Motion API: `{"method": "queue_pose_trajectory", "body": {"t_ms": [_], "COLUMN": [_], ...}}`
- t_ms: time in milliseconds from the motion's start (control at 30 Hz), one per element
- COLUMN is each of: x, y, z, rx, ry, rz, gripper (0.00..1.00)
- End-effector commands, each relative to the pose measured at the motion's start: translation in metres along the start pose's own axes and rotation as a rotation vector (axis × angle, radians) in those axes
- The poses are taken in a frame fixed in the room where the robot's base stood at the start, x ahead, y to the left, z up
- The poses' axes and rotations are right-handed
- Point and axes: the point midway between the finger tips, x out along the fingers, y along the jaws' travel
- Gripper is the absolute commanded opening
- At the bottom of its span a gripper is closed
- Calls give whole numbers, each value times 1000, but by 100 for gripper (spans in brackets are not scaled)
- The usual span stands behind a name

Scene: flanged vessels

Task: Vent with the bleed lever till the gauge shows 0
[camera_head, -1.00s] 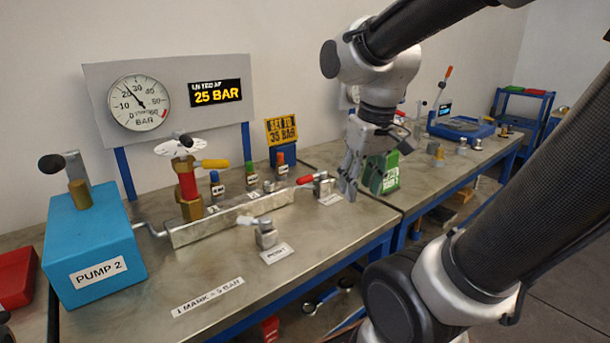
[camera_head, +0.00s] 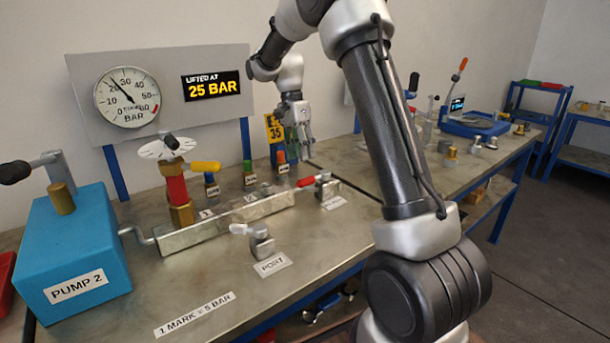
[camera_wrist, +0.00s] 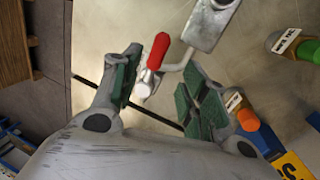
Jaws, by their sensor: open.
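The bleed lever (camera_head: 308,181) has a red grip and a grey valve body at the right end of the metal manifold. My gripper (camera_head: 306,152) is open and empty, pointing down behind and above the lever. In the wrist view the red grip (camera_wrist: 159,50) shows between the spread green-padded fingers of my gripper (camera_wrist: 155,95), toward their tips. I cannot tell whether any finger touches it. The gauge (camera_head: 127,97) has its needle up-left, between about 20 and 30. A display (camera_head: 212,86) reads "LIFTED AT 25 BAR".
A blue pump box (camera_head: 75,250) stands at left. A red-and-brass valve (camera_head: 177,190) with a white disc stands on the manifold (camera_head: 215,224). A grey lever (camera_head: 258,240) stands at the "PORT" label. A yellow card (camera_head: 272,127) is partly hidden by my gripper.

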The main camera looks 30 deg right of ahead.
Motion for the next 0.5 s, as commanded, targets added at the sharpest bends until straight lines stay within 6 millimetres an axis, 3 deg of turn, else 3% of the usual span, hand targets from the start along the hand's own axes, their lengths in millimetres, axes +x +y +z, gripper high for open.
{"method": "queue_pose_trajectory", "body": {"t_ms": [167, 500], "x": [7, 61], "y": [2, 3], "z": [0, 1], "rx": [85, 84], "ry": [-1, -2], "rz": [7, 8], "gripper": [44, 44]}}
